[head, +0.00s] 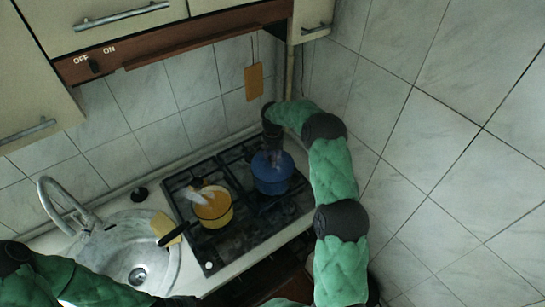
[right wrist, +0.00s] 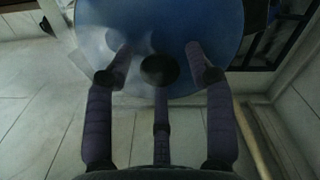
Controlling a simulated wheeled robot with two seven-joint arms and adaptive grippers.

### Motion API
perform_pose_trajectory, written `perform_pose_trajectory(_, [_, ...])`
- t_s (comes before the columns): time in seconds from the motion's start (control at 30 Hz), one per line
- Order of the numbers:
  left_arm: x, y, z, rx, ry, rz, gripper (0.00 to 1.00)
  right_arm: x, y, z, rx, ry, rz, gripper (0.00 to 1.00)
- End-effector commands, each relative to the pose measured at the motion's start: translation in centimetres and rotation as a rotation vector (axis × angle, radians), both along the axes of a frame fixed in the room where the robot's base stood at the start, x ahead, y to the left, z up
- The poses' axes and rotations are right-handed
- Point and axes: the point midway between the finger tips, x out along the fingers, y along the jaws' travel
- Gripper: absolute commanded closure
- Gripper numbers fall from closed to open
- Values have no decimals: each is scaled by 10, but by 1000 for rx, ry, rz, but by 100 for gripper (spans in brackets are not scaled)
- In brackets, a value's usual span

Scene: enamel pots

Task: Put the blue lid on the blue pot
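The blue pot (head: 272,180) stands on the back right of the stove. The blue lid (right wrist: 215,25) fills the top of the right wrist view as a broad disc with a dark round knob (right wrist: 160,69). My right gripper (head: 273,150) is above the pot, pointing down. In the wrist view its fingers are spread on both sides of the knob, apart from it. The lid appears to be at the pot's top, but the head view is too small to tell how it is seated. My left gripper (head: 180,300) is at the bottom edge, mostly cut off.
A yellow pot (head: 214,212) with a dark handle stands left of the blue pot on the black stove (head: 250,235). A sink (head: 135,245) with a tap and a yellow cloth (head: 164,226) are further left. A tiled wall is close on the right.

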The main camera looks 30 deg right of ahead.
Motion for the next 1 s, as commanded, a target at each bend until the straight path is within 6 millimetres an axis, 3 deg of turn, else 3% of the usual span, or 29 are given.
perform_pose_trajectory(0.3, [0, 0, 0, 0, 0, 0, 60, -1, 0, -1, 1, 2, 1, 38])
perform_pose_trajectory(0.43, [0, 0, 0, 0, 0, 0, 60, 0, 0, 8, 0, -1, 0, 38])
perform_pose_trajectory(1.0, [0, 0, 0, 0, 0, 0, 60, 1, 0, 106, -1, -2, 1, 38])
